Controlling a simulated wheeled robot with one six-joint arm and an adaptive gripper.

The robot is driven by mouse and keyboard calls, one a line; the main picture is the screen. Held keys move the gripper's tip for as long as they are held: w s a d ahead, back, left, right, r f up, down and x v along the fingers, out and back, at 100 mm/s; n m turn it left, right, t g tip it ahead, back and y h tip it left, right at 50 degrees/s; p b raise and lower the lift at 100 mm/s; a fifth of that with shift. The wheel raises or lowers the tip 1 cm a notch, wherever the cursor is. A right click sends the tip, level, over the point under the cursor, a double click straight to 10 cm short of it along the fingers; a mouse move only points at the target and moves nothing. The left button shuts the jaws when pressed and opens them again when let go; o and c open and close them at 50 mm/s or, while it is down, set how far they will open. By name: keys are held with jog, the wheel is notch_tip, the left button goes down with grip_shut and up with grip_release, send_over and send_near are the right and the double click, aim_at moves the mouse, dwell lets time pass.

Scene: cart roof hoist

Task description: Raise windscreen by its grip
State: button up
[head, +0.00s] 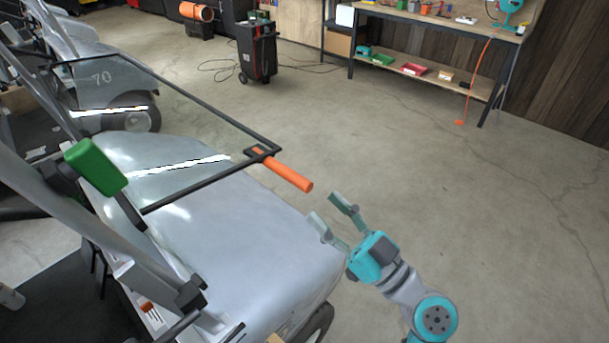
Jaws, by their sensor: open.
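The windscreen (215,170) is a clear panel in a dark frame, tilted out over the grey body of the cart (235,235). Its orange grip (288,174) sticks out from the frame's near right corner, toward the lower right. My gripper (328,208) is teal and grey, with its two fingers apart and nothing between them. In the picture it is just below and right of the grip's free end, with a small gap. I cannot tell the difference in depth.
A green block (96,167) sits on the cart's post at the left. A second cart (95,75) stands behind. A black wheeled machine (257,48) and a workbench (430,17) with tools are at the back. The concrete floor at the right is clear.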

aim_at(295, 179)
jog(key=x, duration=0.8)
jog(key=shift+w+a+r, duration=0.1)
jog(key=shift+w+a, duration=0.05)
jog(key=shift+a, duration=0.1)
grip_shut()
